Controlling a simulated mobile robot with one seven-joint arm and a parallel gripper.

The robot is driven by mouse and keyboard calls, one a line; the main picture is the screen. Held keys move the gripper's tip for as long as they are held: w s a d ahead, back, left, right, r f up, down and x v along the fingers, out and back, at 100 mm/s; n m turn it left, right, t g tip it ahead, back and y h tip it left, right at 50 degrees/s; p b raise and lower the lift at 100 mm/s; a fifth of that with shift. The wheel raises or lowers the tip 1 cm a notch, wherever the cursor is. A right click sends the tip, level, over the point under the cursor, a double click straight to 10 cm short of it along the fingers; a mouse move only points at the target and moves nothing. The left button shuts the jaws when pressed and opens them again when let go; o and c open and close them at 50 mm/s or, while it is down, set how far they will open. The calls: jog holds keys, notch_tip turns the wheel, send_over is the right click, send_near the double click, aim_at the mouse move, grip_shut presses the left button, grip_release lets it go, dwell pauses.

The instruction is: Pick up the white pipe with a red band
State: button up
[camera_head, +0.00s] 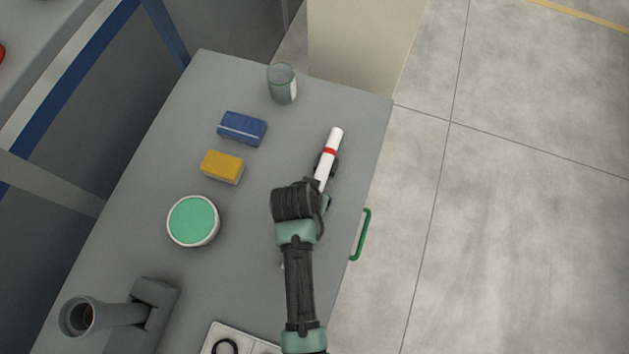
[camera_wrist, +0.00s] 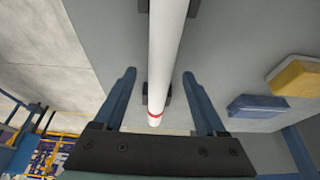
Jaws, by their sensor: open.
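The white pipe with a red band (camera_head: 333,140) lies near the right side of the grey table, slanted in the head view. It appears to rest on dark supports, partly hidden by my arm. In the wrist view the pipe (camera_wrist: 166,55) runs lengthwise from the top edge down to its red-banded end. My gripper (camera_wrist: 158,74) is open, with one blue finger on each side of the pipe and visible gaps between. In the head view my gripper (camera_head: 321,190) is over the pipe's near part and hides it; the fingertips are hard to make out.
A blue box (camera_head: 242,128), a yellow box (camera_head: 222,167) and a round green-topped container (camera_head: 193,221) stand left of my arm. A glass (camera_head: 282,84) is at the back. A grey pipe fitting (camera_head: 108,312) and a white tray (camera_head: 216,333) are in front. A green handle (camera_head: 362,235) sits on the right edge.

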jog(key=shift+w+f, duration=0.25)
jog(key=shift+f, duration=0.45)
grip_shut()
